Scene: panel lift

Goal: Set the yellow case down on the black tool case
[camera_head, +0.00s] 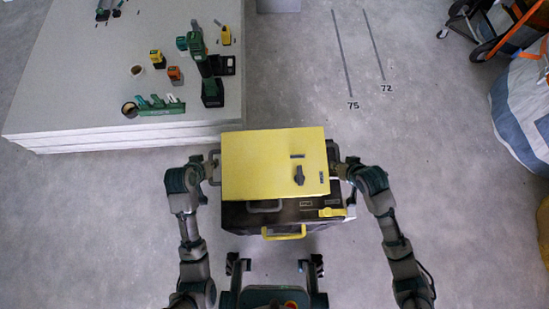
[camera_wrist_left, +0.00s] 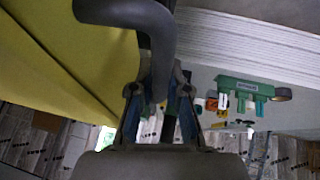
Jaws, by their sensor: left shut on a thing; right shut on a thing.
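The yellow case (camera_head: 262,165) is a flat yellow box with small dark items on its top. In the head view it lies over the black tool case (camera_head: 285,214), covering much of it. I cannot tell from above whether the two touch. The black tool case has a yellow handle (camera_head: 284,233) at its front. My left gripper (camera_head: 212,170) is shut on the dark side handle (camera_wrist_left: 150,35) at the yellow case's left end. The yellow case's side also fills the upper left of the left wrist view (camera_wrist_left: 70,65). My right gripper (camera_head: 338,170) is at the right side handle, shut on it.
A stack of light panels (camera_head: 120,143) stands to the left, with a green drill (camera_head: 200,55), a green rack (camera_head: 160,106) and several small tools on top. Floor markings 75 and 72 lie behind. A white-blue bag (camera_head: 525,100) and a cart stand far right.

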